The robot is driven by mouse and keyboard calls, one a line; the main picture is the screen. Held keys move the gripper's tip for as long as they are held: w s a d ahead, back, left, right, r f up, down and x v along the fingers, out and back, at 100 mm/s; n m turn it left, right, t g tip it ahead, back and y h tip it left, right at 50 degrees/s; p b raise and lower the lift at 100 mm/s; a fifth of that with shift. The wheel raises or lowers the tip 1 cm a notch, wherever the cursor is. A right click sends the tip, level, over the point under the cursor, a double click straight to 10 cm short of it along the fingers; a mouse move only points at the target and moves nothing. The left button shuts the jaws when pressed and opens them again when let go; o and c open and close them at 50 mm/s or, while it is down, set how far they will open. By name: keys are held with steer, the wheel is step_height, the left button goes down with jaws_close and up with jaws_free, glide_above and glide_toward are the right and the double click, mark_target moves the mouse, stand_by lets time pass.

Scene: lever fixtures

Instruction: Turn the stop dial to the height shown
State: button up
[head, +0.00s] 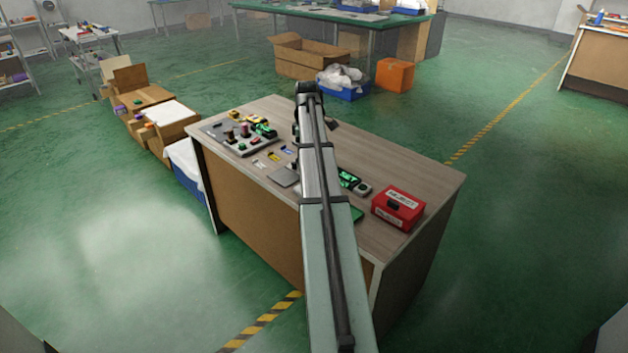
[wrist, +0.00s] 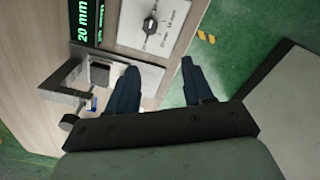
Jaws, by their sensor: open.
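In the wrist view, a round dial (wrist: 150,27) with a dark knob sits on a pale panel (wrist: 129,37) with small printed marks, too small to read fully. Beside it on the left, a black display (wrist: 84,25) shows "20 mm" in green, partly cut off by the frame's top edge. My gripper (wrist: 160,63) is open and empty, with its two dark fingers apart. The dial lies beyond the fingertips, and the fingers do not appear to touch it. In the head view my arm covers the gripper and much of the table's middle.
A grey metal fixture (wrist: 90,72) stands left of the fingers in the wrist view. In the head view, the wooden table (head: 400,170) holds a red box (head: 398,207) at right and a grey board with colored knobs (head: 240,138) at left. The table's back right is clear.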

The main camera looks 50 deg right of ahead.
steer(key=f, duration=0.4)
steer(key=d+f, duration=0.1)
steer(key=f, duration=0.3)
steer(key=s+d+f, duration=0.1)
steer(key=f, duration=0.3)
stand_by(0.4)
jaws_close()
stand_by(0.3)
